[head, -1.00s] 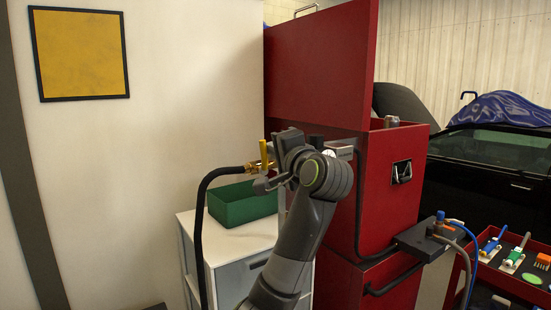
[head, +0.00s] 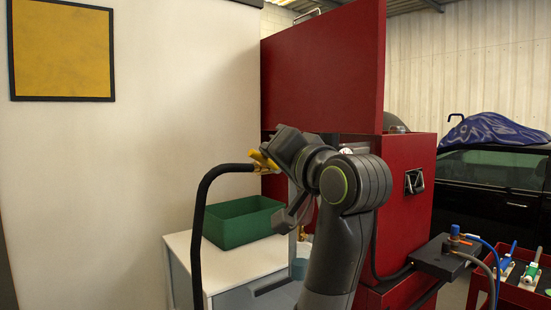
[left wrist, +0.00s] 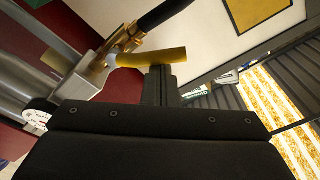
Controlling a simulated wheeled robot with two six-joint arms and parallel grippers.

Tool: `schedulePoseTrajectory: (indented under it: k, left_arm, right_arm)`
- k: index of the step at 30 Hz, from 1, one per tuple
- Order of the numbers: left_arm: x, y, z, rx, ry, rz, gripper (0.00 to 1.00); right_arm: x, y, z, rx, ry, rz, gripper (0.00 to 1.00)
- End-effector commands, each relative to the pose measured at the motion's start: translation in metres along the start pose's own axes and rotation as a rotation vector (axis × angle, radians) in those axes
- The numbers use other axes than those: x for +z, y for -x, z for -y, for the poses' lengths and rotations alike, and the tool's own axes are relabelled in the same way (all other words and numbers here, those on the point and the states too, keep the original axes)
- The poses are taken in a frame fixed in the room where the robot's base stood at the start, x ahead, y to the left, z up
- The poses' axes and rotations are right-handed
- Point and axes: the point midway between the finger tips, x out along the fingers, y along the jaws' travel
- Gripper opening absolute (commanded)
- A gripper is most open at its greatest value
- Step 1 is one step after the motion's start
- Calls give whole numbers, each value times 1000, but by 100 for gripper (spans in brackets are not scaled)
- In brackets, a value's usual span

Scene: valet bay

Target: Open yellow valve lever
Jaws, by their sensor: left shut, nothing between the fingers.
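The yellow valve lever (head: 263,162) sits at the end of a black hose beside the red cabinet. It is tilted, lying closer to the hose's line than to upright. In the left wrist view the lever (left wrist: 150,58) crosses in front of the fingertips, over a brass fitting (left wrist: 97,62) on a metal block. My left gripper (left wrist: 159,82) is shut and empty, its fingertips against or very close to the lever; contact is not certain. In the head view my left wrist hides part of the valve and the fingertips. My right gripper is not in view.
The black hose (head: 199,220) arches down in front of a green bin (head: 240,226) on a white cabinet (head: 182,248). The red cabinet (head: 408,158) stands behind and right of my arm. A red tray (head: 520,295) with tools is at the far right.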

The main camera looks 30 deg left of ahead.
Motion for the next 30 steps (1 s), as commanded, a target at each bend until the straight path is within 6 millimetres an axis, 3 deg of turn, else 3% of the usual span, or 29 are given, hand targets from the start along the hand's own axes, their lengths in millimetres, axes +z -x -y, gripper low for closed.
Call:
schedulePoseTrajectory:
  k: [8, 20, 30]
  left_arm:
    - [15, 3, -1, 0, -2, 1, 0]
    - [23, 4, -6, 0, -3, 0, 0]
    - [25, 4, -8, 2, -4, 4, 0]
  right_arm:
    - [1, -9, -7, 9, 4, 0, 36]
    - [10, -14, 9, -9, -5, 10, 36]
    - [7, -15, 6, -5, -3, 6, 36]
